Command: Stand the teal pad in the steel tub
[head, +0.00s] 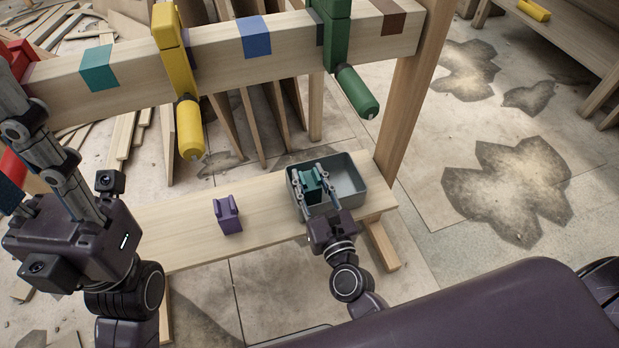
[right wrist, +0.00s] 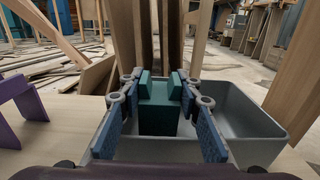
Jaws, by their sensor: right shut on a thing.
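The teal pad (head: 311,185) is a notched block held upright between the fingers of my right gripper (head: 312,181). The right wrist view shows the pad (right wrist: 160,108) gripped from both sides by the blue finger pads. The grey steel tub (head: 347,178) stands on the low plank bench. The pad is at the left part of the tub, within its rim as seen from above. I cannot tell whether its base touches the tub floor. My left gripper (head: 45,150) is at the left edge by a red clamp, its fingertips partly hidden.
A purple pad (head: 228,215) stands on the bench (head: 185,240) left of the tub. Above runs a beam (head: 220,55) with colored bands, a yellow clamp (head: 188,125) and a green clamp (head: 357,92). The tub's right side is empty.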

